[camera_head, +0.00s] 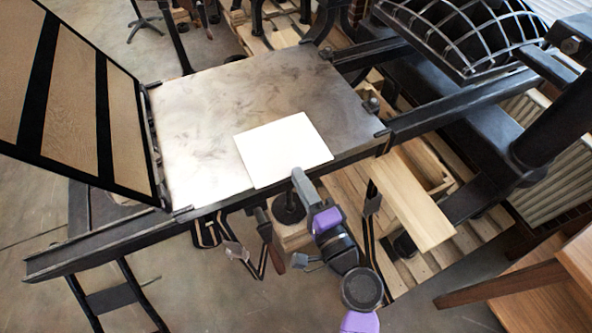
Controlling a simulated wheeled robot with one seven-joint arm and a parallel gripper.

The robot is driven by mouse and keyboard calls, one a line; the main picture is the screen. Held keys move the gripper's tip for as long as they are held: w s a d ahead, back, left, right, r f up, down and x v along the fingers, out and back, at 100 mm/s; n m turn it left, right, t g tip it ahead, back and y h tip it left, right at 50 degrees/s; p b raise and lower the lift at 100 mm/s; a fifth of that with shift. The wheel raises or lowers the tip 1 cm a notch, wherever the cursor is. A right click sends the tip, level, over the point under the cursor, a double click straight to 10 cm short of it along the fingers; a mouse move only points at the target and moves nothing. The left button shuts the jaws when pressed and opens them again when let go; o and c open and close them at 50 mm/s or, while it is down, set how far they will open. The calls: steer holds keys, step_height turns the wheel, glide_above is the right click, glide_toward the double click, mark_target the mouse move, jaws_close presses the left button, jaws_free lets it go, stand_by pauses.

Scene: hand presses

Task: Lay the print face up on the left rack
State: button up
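A blank white sheet (283,148), which looks like the print, lies on the flat metal bed of a hand press (205,115), towards its front edge. No printed marks show on its upper side; its underside is hidden. My gripper (299,178) is at the sheet's near edge, in front of the bed. Its grey end overlaps that edge in the picture. I cannot tell whether it touches or grips the sheet, or whether its fingers are apart. I cannot pick out a rack at the left for certain.
A black-framed wooden panel (75,110) stands raised at the bed's left end. Dark rails (110,238) run along the bed's front. A curved ribbed press part (465,35) is at the upper right. A wooden board (410,195) and a wooden table (540,290) are at the right.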

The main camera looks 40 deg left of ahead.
steer(key=shift+x, duration=1.05)
jaws_close()
step_height(320, 180, up, 3)
steer(key=shift+p, duration=0.85)
steer(key=shift+d, duration=0.1)
steer(key=s+d+r+p, duration=0.2)
steer(key=d+r, duration=0.1)
steer(key=d, duration=0.3)
steer(key=shift+s+d, duration=0.15)
steer(key=shift+s, duration=0.2)
